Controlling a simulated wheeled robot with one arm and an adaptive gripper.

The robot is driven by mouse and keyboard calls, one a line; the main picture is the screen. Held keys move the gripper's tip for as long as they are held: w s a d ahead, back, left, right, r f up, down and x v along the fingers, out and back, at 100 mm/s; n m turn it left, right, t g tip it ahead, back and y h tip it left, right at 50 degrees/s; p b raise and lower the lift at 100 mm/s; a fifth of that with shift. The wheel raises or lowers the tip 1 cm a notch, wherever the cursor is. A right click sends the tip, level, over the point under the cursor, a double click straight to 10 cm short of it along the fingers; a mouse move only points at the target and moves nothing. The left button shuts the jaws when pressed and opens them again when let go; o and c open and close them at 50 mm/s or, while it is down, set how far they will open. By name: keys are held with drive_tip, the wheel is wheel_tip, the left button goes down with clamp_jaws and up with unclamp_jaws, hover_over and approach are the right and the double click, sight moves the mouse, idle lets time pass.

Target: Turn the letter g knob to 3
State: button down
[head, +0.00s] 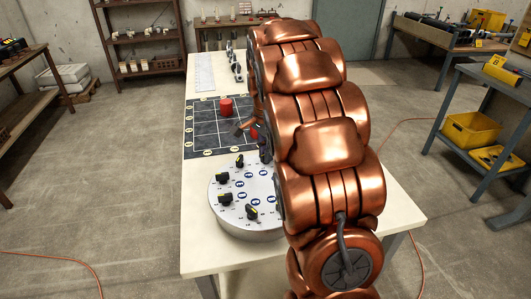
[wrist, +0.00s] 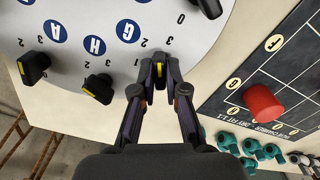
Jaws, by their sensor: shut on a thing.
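A round pale dial plate (wrist: 75,12) with blue letter discs and black knobs fills the upper left of the wrist view. The letter G disc (wrist: 128,31) is near its lower right part. The G knob (wrist: 160,73), dark with a yellow strip, stands just outside that disc. My gripper (wrist: 161,68) is shut on it, a finger on each side. The strip runs roughly up and down in the picture; I cannot tell which number it points to. In the head view the plate (head: 246,228) sits on the table, and my arm hides the G knob.
An H-side knob (wrist: 97,88) and another knob (wrist: 33,66) stand left of my gripper. A knob (wrist: 208,7) is close at upper right. A red cylinder (wrist: 265,103) stands on a dark grid mat (wrist: 235,98). Teal pieces (wrist: 265,150) lie beyond.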

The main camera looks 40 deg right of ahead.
drive_tip(key=m+p, duration=0.1)
drive_tip(key=m, duration=0.4)
drive_tip(key=shift+m, duration=0.3)
drive_tip(key=shift+w, duration=0.1)
idle(0.3)
drive_tip(key=c, duration=1.2)
unclamp_jaws()
wheel_tip(320, 180, up, 12)
drive_tip(key=shift+a, duration=0.1)
